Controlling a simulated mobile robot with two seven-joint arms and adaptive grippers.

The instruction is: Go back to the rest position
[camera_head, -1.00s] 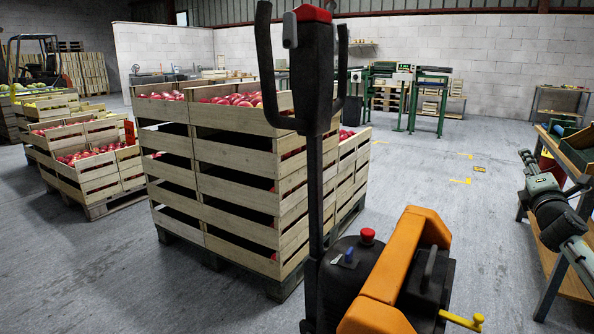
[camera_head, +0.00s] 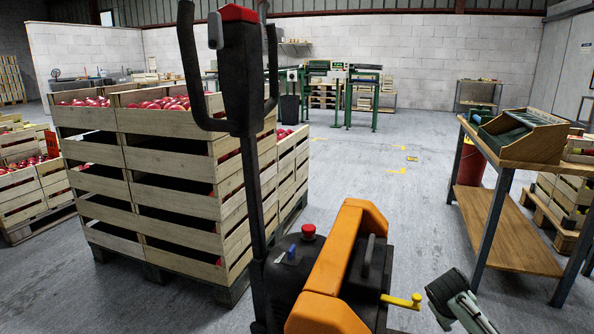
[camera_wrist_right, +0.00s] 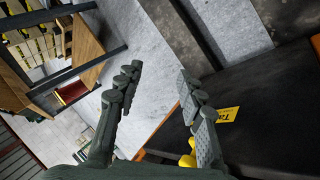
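My right arm shows at the lower right of the head view, with a grey-green link and a dark end (camera_head: 447,290) beside the orange and black pallet truck (camera_head: 340,260). In the right wrist view my right gripper (camera_wrist_right: 158,75) has its two fingers spread apart, with only floor visible between the tips. It is open and empty. A black surface with a yellow label (camera_wrist_right: 224,115) lies behind its right finger. My left gripper is not in the head view.
Stacked wooden crates of red apples (camera_head: 170,140) stand left of the truck's tall black handle (camera_head: 240,70). Floor between truck and bench is clear.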

